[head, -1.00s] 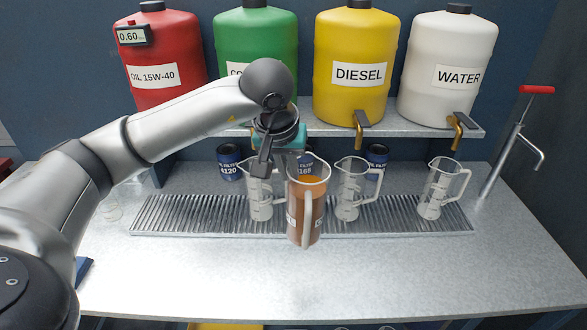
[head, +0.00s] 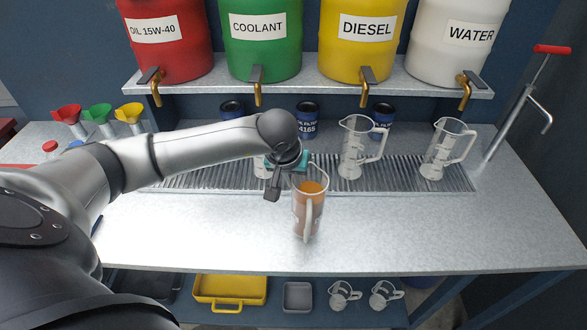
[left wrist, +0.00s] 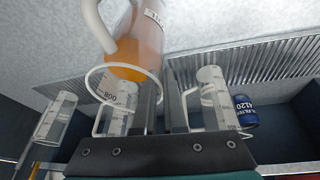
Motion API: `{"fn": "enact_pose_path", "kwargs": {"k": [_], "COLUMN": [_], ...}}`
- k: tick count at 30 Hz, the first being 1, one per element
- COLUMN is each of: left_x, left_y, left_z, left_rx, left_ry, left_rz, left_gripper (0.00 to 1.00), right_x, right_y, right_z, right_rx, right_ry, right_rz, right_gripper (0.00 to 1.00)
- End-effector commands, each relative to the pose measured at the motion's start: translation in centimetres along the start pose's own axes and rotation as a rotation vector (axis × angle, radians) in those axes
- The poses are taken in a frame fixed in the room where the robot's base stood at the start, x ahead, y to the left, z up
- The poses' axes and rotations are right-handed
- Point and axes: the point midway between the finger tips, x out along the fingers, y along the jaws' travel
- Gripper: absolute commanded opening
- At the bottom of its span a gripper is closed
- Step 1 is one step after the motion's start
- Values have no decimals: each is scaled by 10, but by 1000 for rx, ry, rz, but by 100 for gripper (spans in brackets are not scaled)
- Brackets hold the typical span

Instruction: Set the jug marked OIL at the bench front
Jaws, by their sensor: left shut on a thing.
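A clear jug (head: 309,211) of orange-brown liquid is in front of the grate, over the bench (head: 400,222). Its handle faces the front. My left gripper (head: 292,170) is shut on the jug near its upper part, from the back left. The jug also shows in the left wrist view (left wrist: 137,52), beyond my left gripper fingers (left wrist: 161,105). A white label on it shows only in part, so I cannot read it fully. I cannot tell whether its base touches the bench. My right gripper is not in view.
Empty clear jugs (head: 355,150) (head: 440,152) stand on the grate (head: 210,176); another is partly hidden by my arm. Blue oil filters (head: 306,120) stand behind. The bench front right of the held jug is clear. A lower shelf holds a yellow tray (head: 230,291).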

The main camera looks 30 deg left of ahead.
Motion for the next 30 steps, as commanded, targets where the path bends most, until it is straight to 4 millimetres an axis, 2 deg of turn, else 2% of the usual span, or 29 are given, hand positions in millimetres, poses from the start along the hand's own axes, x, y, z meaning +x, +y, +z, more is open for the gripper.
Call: {"fn": "enact_pose_path", "kwargs": {"k": [4,10,11,18,26,30], "left_x": [14,14,16,15,14,7], "left_y": [0,0,-1,-1,-1,-1], "left_z": [4,4,6,6,6,5], "left_rx": [-2,-1,0,0,0,1], "left_ry": [3,5,0,0,1,3], "left_rz": [3,2,-1,-1,-1,1], "left_gripper": [0,0,12,38,38,38], "right_x": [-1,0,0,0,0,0], "right_y": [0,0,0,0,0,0], "right_z": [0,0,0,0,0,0], "right_rx": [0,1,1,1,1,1], "right_ry": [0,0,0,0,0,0], "right_rz": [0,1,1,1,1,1], "right_gripper": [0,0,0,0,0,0]}}
